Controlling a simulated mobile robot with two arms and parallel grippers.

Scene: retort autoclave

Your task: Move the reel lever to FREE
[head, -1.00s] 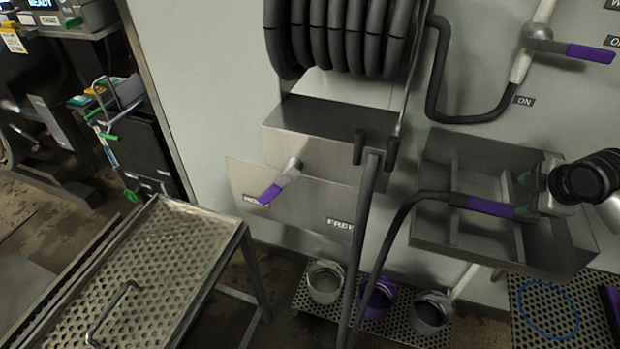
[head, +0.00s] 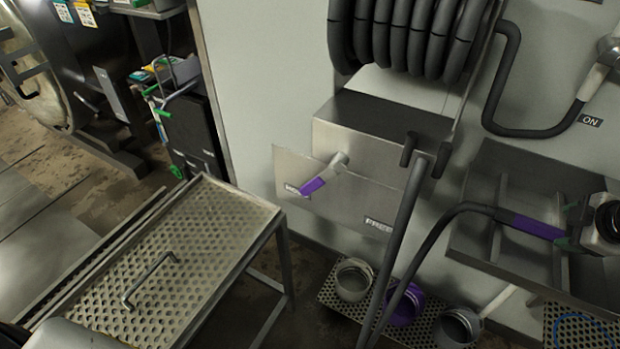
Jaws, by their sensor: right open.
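The reel lever (head: 318,184) has a purple grip on a metal hub. It sits on a steel plate (head: 345,205) under the hose reel (head: 405,35) and points down and left, toward a label at the plate's left that is partly hidden by the grip. A FREE label (head: 379,225) is at the plate's lower right. My right gripper (head: 567,227) is open at the right edge, well to the right of the lever. Its green-tipped fingers are around or beside the purple grip (head: 530,226) of the hose nozzle; I cannot tell whether they touch. My left gripper is not in view.
The nozzle rests at a divided steel tray (head: 478,245) on the wall. Hanging hoses (head: 398,245) run down between lever and tray. A perforated table (head: 205,235) stands at lower left. Several cups, one purple (head: 405,308), stand on a low perforated shelf.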

